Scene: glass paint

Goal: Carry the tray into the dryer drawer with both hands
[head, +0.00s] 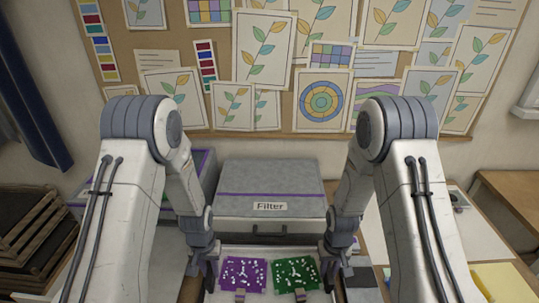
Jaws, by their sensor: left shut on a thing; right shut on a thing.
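The pale tray (268,282) is at the bottom centre of the head view, its near part cut off by the picture edge. A purple panel (241,273) and a green panel (296,273), both with white patterns, lie side by side on it. My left gripper (211,280) is shut on the tray's left side. My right gripper (329,280) is shut on its right side. The fingertips are small and partly hidden. A grey box labelled "Filter" (270,190) stands just behind the tray. I cannot tell which part is the dryer drawer.
A grey box with purple edging (203,168) stands at the left, partly behind my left arm. Dark stacked trays (30,235) are at the far left. Yellow paper (504,282) lies at the right. A pinboard (225,125) covers the back wall.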

